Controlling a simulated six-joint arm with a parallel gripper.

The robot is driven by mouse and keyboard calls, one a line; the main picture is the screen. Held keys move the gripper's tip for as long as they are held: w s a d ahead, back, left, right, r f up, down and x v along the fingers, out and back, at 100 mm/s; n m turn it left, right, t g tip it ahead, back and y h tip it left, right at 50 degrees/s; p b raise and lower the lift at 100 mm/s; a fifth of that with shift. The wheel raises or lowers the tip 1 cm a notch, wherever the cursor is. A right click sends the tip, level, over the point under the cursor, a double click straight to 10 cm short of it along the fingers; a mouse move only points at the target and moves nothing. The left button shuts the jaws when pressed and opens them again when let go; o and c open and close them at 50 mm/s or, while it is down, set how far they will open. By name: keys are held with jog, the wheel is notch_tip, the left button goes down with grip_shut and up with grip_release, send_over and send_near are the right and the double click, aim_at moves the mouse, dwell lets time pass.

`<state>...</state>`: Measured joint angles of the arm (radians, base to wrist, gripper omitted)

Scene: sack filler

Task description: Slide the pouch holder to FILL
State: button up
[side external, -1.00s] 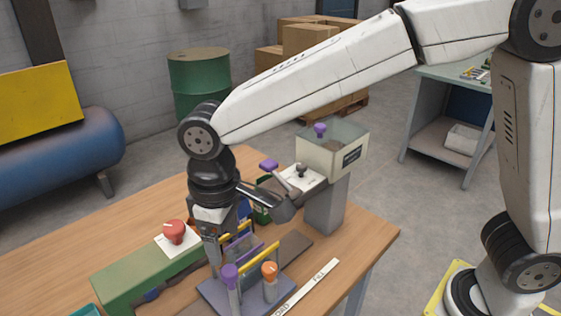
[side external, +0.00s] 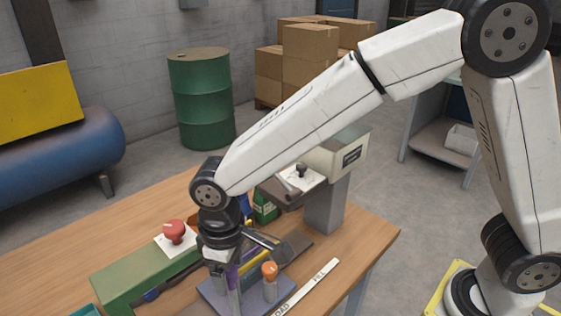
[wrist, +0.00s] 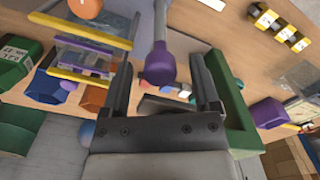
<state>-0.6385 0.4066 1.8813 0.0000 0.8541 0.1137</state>
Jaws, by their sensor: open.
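The pouch holder has a slate base plate (side external: 250,304) near the front of the bench, at the LOAD end of a white strip (side external: 309,287) marked LOAD and FILL. A purple-knobbed post (wrist: 160,68) and an orange-knobbed post (side external: 269,271) stand by it. Yellow rails (wrist: 82,75) show left of my fingers in the wrist view. My gripper (wrist: 157,64) is open and low, with its fingers on either side of the purple knob and a gap visible at each side. In the side view, my wrist hides most of the purple knob and part of the holder.
A green box (side external: 140,284) with a red knob (side external: 173,231) stands left of the holder. The filler's grey column (side external: 325,208) and hopper (side external: 337,157) stand behind right, by a black lever (side external: 300,171). Bare bench lies right of the strip.

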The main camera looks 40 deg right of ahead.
grip_shut()
dwell(1.4)
